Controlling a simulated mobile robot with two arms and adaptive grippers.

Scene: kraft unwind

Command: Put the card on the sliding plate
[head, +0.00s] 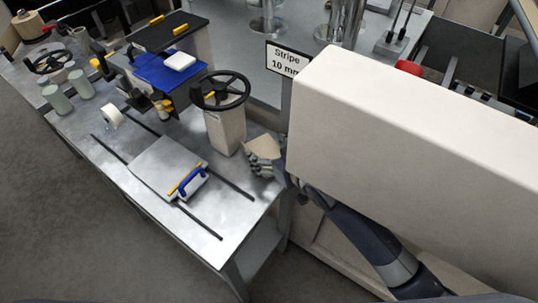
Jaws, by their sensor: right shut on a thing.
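The sliding plate (150,165) is a flat grey metal plate between two dark rails on the metal table, with a blue and yellow handle at its right end. My right gripper (263,160) is at the table's right edge, to the right of the plate and apart from it. It is shut on a tan piece that appears to be the card (266,145), which sticks up above the fingers. The fingers partly hide its lower part. My left gripper is not in view.
A post with a black handwheel (220,90) stands between the plate and the back of the table. A white tape roll (112,116) and a blue platform (165,75) are farther back. A "Stripe 10 mm" sign (284,59) and a large pale box (400,130) are at right.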

